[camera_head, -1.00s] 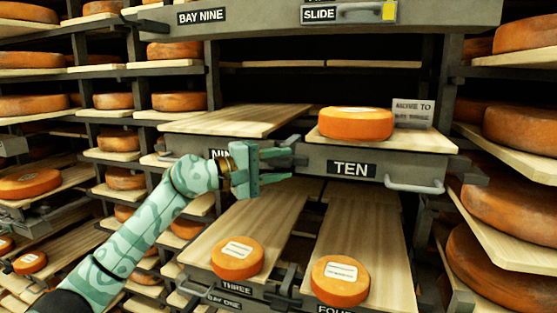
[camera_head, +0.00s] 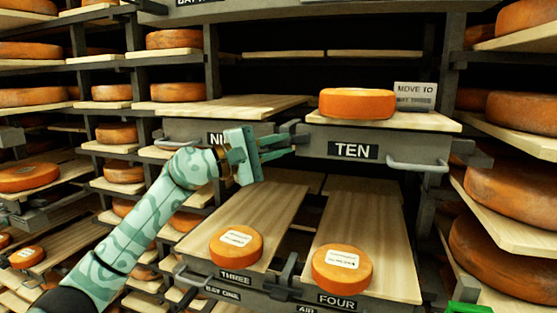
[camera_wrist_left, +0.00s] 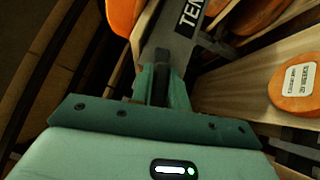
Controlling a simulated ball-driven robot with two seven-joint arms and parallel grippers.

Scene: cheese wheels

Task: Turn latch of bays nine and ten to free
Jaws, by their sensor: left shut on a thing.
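The dark latch (camera_head: 293,128) stands between the front of bay nine (camera_head: 186,130) and the front of bay ten (camera_head: 411,148). My left gripper (camera_head: 284,145) comes in from the left and is shut on the latch. In the left wrist view the dark latch (camera_wrist_left: 162,76) shows between the fingers, beside the TEN label (camera_wrist_left: 187,18). The gripper covers part of the latch and of the NINE label, so I cannot tell the latch's exact angle. My right gripper is not in view.
An orange cheese wheel (camera_head: 357,103) and a MOVE TO card (camera_head: 415,95) stand on bay ten's board. Bay nine's board (camera_head: 235,106) is empty. Below, wheels lie on bays three (camera_head: 236,245) and four (camera_head: 342,269). A bright green piece (camera_head: 467,308) shows at the bottom edge.

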